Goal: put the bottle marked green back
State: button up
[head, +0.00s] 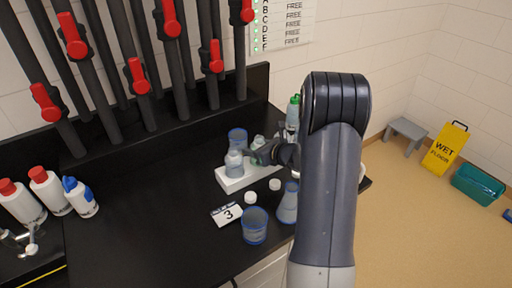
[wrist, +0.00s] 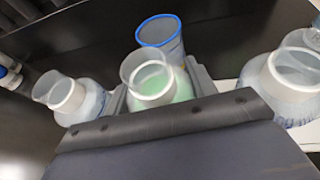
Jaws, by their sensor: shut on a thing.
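In the wrist view an open-necked bottle with a green tint (wrist: 160,88) stands between the two fingers of my gripper (wrist: 158,90), which is shut on it. In the head view my gripper (head: 264,154) is at the right part of the white rack (head: 232,184). A pale bottle top (head: 258,141) shows just behind it; the rest is hidden by my gripper. Whether the held bottle touches the rack cannot be told. Another open bottle (head: 235,164) stands on the rack's left part. The wrist view shows clear bottles on the left (wrist: 75,98) and right (wrist: 285,90).
A blue-rimmed beaker (head: 237,138) stands behind the rack. In front are two white caps (head: 250,198), a card marked 3 (head: 227,214), another blue-rimmed beaker (head: 254,228) and a flask (head: 288,205). A green-capped bottle (head: 293,110) stands behind. The counter's left middle is clear.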

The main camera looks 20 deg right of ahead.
jog(key=shift+f, duration=0.15)
jog(key=o, duration=1.2)
jog(key=shift+r, duration=0.2)
jog(key=b+v, duration=0.1)
jog(key=v, duration=1.1)
jog(key=shift+b, duration=0.3)
